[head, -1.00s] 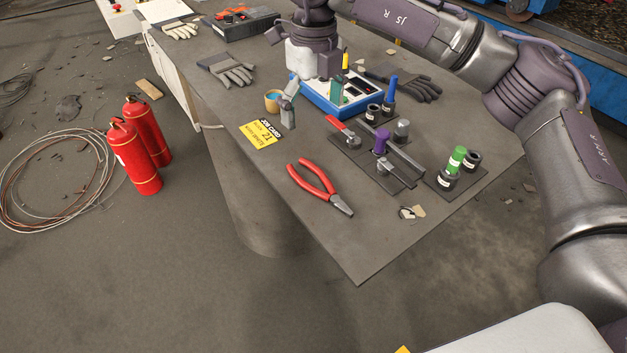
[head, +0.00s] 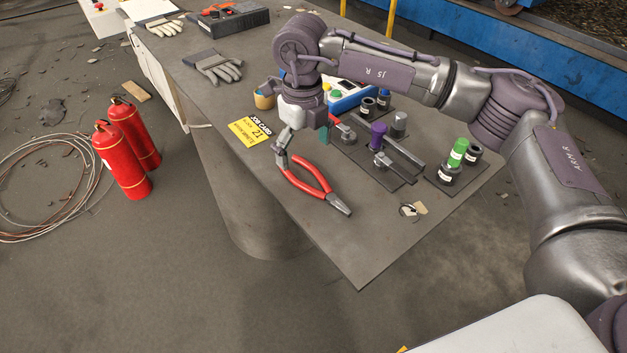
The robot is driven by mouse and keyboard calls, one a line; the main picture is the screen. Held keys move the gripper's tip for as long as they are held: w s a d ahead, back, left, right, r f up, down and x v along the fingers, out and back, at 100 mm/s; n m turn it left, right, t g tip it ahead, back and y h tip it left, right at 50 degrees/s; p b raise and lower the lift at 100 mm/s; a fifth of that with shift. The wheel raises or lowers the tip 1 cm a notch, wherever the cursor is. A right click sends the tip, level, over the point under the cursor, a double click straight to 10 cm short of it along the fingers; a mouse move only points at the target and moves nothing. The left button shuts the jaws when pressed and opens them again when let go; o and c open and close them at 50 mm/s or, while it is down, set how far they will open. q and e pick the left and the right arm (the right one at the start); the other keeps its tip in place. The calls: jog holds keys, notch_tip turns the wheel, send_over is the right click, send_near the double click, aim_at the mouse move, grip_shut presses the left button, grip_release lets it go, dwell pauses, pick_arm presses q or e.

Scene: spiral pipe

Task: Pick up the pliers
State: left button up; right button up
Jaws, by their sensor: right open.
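The pliers (head: 328,193) lie flat on the grey table in the head view, with red handles pointing up-left and grey metal jaws pointing down-right. My right gripper (head: 303,143) is open and hangs above the table by the handle end of the pliers. Its left finger appears at the tip of the left handle; I cannot tell whether it touches. Nothing shows between its fingers. My left gripper is not in view.
A yellow job card (head: 250,132) lies left of the gripper. To the right stand a purple-topped tool (head: 378,133), a green-topped tool (head: 457,152) and black sockets. The table (head: 350,250) is bare in front of the pliers. Red fire extinguishers (head: 124,165) stand on the floor.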

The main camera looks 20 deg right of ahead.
aim_at(305, 177)
notch_tip(305, 177, down, 5)
jog(key=shift+s+a+f+p, duration=0.1)
jog(key=shift+p, duration=0.4)
grip_shut()
jog(key=shift+r, duration=0.2)
